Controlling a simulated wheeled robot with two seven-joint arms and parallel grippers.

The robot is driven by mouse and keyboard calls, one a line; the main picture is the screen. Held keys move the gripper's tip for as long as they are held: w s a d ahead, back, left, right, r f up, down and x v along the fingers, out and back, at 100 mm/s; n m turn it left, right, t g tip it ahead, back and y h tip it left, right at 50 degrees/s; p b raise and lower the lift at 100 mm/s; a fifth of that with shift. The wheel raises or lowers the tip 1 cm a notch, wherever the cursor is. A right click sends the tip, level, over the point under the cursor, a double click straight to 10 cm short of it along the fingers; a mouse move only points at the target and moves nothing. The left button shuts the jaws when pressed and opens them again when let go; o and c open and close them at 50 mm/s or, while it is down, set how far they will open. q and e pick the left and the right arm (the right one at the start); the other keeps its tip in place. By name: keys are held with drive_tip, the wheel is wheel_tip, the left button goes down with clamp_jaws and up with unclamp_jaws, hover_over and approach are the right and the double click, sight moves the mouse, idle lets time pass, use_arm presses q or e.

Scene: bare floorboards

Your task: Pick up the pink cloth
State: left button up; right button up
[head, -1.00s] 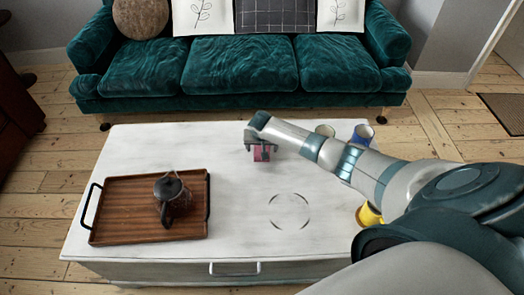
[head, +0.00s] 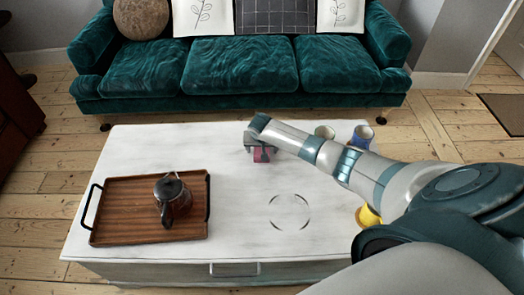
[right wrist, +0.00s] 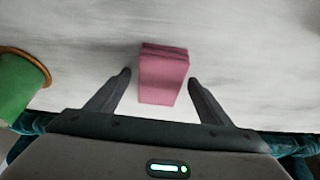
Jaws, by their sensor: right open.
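The pink cloth (head: 261,155) is a small folded block on the white table, toward the far edge and right of the tray. My right gripper (head: 262,148) is over it, with the arm coming in from the right. In the right wrist view the cloth (right wrist: 163,76) lies between the two fingers of the gripper (right wrist: 157,80), which are apart. There is a visible gap on each side of the cloth. In the head view the gripper hides part of the cloth. My left gripper is not in view.
A wooden tray (head: 125,215) with a dark-handled pot (head: 173,196) stands on the table's left. A green cup (right wrist: 20,85) is beside the gripper in the right wrist view. A blue cup (head: 362,136) and a yellow cup (head: 368,216) stand at the right. A green sofa (head: 240,68) is behind.

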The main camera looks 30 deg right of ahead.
idle(0.3)
drive_tip(key=c, duration=1.1)
